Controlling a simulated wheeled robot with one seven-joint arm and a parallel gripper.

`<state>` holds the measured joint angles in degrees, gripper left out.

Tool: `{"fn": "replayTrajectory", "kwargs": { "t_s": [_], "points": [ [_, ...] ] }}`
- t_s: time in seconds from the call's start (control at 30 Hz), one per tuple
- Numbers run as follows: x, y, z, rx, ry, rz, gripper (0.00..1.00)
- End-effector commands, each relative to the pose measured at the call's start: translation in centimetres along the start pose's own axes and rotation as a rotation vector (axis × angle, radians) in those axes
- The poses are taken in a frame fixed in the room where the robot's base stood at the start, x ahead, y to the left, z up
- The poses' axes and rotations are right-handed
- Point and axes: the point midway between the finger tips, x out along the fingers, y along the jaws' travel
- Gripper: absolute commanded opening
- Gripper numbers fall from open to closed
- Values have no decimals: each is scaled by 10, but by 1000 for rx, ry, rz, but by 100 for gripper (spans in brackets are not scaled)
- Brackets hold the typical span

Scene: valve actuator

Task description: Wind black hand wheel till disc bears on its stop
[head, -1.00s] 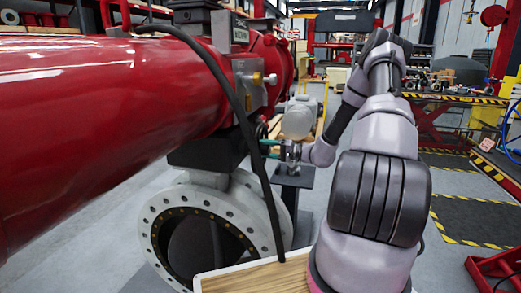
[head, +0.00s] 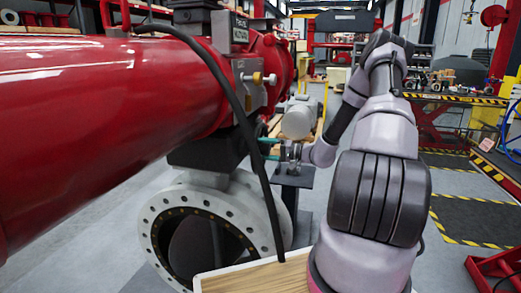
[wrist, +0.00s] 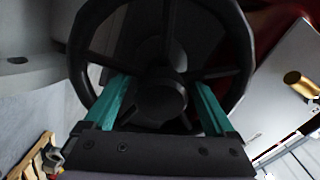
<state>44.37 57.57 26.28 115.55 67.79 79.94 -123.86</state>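The black hand wheel (wrist: 160,14) with its spokes and round hub (wrist: 160,96) fills the wrist view. My gripper (wrist: 161,98) faces it with two teal fingers spread apart, one on each side of the hub. The fingertips reach in among the spokes, inside the rim; I cannot tell whether they touch a spoke. In the head view my gripper (head: 268,149) is beside the valve, past the black cable, and the wheel is mostly hidden there. The grey disc (head: 193,246) shows tilted inside the pale flanged valve body (head: 254,207); its stop is not discernible.
A large red actuator cylinder (head: 95,110) lies above the valve at left. A black cable (head: 231,95) hangs down in front of the valve. A brass fitting (wrist: 301,83) sticks out at right in the wrist view. A wooden top (head: 255,278) is in front.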

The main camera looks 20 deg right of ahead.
Motion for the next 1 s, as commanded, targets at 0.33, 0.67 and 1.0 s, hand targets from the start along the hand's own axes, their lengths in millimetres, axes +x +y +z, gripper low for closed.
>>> {"fn": "replayTrajectory", "kwargs": {
  "t_s": [0.33,0.67,1.0],
  "points": [
    [-17,0,-1,-1,3,2,90],
    [-82,0,-1,-1,4,1,90],
    [-108,0,0,0,0,0,90]
  ]
}}
